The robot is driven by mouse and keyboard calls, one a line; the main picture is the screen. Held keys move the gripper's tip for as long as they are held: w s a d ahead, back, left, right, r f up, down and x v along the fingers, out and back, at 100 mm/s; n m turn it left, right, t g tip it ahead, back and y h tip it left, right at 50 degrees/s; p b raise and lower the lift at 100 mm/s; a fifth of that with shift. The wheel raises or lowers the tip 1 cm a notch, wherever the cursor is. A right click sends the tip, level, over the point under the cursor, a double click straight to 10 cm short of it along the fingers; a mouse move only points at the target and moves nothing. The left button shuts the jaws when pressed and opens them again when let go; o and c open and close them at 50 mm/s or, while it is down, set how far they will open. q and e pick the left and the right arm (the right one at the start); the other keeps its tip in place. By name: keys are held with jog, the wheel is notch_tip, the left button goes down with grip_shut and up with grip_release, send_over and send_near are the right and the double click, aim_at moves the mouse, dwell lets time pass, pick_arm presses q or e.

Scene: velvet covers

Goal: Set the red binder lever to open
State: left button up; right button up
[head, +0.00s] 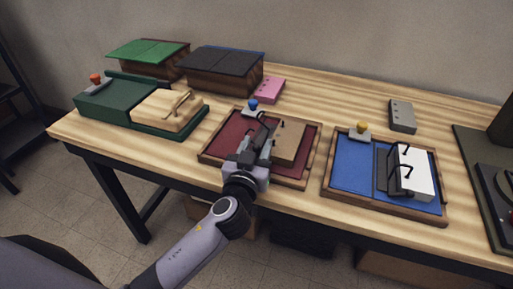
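The red binder (222,146) lies open in a wooden-edged frame near the table's front edge, with a dark red face and a brown block (291,142) on its right side. A blue knob (253,104) stands at its back edge. Thin black rings or a lever show beside the block, partly hidden by my gripper, so I cannot tell how the lever is set. My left gripper (266,134) is over the middle of the red binder, left of the brown block. Its fingertips blend with the dark parts there, so its opening and any contact are unclear. My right gripper is out of view.
A blue binder (352,168) with white paper and a yellow knob is on the right. A green binder (110,104) with a tan block is on the left. Dark and green-topped boxes, a pink block (269,90) and a grey block (402,116) stand behind. Back-centre table is clear.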

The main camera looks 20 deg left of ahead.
pick_arm(q)
jog(key=s, duration=0.2)
jog(key=s+b, duration=0.1)
jog(key=s, duration=0.2)
jog(key=shift+s+d+f, duration=0.1)
jog(key=shift+s+d, duration=0.1)
jog(key=shift+s, duration=0.9)
